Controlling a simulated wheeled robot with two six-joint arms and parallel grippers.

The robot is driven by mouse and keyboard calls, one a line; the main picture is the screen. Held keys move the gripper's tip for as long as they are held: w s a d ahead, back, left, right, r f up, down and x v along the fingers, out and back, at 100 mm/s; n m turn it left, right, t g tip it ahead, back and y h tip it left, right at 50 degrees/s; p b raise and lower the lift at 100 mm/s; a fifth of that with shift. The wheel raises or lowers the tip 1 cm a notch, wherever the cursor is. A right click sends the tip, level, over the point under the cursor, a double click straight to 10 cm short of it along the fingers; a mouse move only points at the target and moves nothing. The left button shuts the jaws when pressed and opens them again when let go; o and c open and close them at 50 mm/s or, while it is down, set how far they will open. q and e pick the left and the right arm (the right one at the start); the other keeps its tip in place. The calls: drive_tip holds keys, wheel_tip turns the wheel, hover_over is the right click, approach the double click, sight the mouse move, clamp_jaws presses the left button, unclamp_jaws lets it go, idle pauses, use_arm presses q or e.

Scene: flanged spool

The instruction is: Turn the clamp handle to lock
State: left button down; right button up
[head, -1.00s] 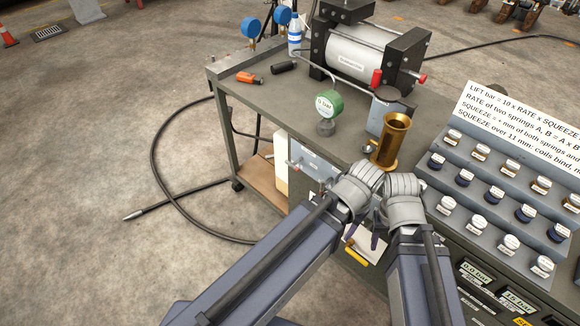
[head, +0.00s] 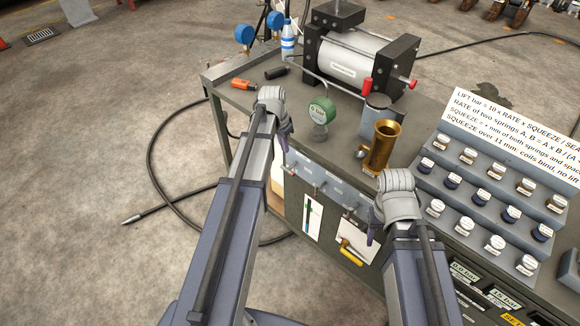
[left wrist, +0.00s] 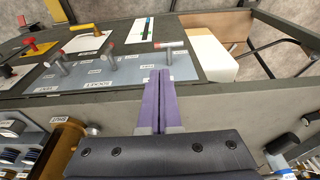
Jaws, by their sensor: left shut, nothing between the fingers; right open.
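A grey front panel with several small T-shaped handles is on the cart. I cannot tell which is the clamp handle. My left gripper (left wrist: 163,74) has its purple fingers together and empty. In the head view my left gripper (head: 284,142) is at the cart's front edge, above the panel. My right gripper (head: 373,236) is open and empty in front of the cart, its fingers partly hidden.
A brass cylinder (head: 382,146) and a green gauge (head: 321,112) stand on the cart top behind the panel.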

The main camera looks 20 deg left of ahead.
sight(291, 172)
use_arm(q)
drive_tip(key=shift+w+d+f+b, duration=0.15)
drive_tip(key=shift+w+f+b, duration=0.3)
drive_tip(key=shift+f+b, duration=1.85)
drive_tip(key=shift+w+d+f+b, duration=0.2)
drive_tip(key=shift+w+f+b, duration=0.2)
drive_tip(key=shift+f+b, duration=1.95)
drive_tip(key=shift+w+d+f+b, duration=0.15)
drive_tip(key=shift+w+f+b, duration=0.3)
drive_tip(key=shift+f+b, duration=1.85)
